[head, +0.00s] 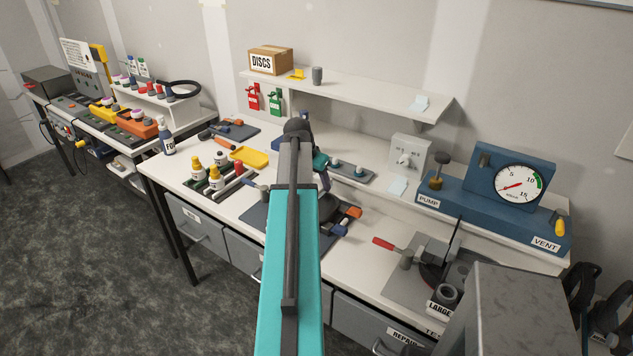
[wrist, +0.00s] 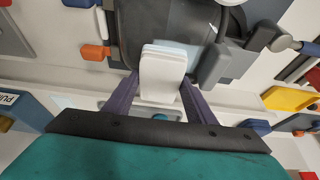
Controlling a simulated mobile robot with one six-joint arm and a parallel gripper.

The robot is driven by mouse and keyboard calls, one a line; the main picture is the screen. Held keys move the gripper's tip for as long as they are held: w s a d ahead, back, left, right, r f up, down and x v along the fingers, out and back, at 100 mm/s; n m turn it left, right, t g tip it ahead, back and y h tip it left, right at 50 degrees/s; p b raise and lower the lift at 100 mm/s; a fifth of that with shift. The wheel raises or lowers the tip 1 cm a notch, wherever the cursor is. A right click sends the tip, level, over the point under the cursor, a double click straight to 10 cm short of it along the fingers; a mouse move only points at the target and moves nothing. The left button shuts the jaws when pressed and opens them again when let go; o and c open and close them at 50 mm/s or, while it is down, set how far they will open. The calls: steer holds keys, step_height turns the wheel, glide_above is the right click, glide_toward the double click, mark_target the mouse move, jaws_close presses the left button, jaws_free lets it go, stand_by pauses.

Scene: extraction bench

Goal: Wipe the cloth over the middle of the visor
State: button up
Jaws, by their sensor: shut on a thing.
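My gripper (wrist: 160,80) is shut on a folded white cloth (wrist: 163,72), which sits between its two dark fingers. Past the cloth in the wrist view lies a dark, rounded mask-like piece, which I take to be the visor (wrist: 140,22). A pale blue patch shows beside the cloth. The cloth overlaps the visor's lower part in the picture; I cannot tell whether they touch. In the head view my arm hides the cloth and much of the visor, which lies on a dark mat (head: 255,217).
A red-handled tool (head: 384,243) and a blue pump unit (head: 490,205) with a gauge stand to the right. Yellow-capped bottles (head: 197,168) and a yellow tray (head: 249,157) are to the left. A white shelf (head: 350,95) runs above the bench.

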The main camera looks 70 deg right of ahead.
steer(key=shift+w+a, duration=0.2)
steer(key=shift+a, duration=0.5)
steer(key=shift+w+a, duration=0.15)
steer(key=shift+a, duration=0.5)
steer(key=shift+w+a, duration=0.2)
steer(key=shift+a, duration=0.45)
steer(key=shift+w+a, duration=0.15)
steer(key=shift+a, duration=0.5)
steer(key=shift+d, duration=0.1)
steer(key=shift+s+d, duration=0.2)
steer(key=shift+d, duration=0.45)
steer(key=shift+s+d, duration=0.2)
steer(key=shift+d, duration=0.4)
steer(key=shift+f, duration=0.1)
steer(key=shift+d, duration=0.15)
steer(key=shift+s+d, duration=0.2)
steer(key=shift+d, duration=0.45)
steer(key=shift+s+d, duration=0.15)
steer(key=shift+d, duration=0.45)
steer(key=shift+a, duration=0.1)
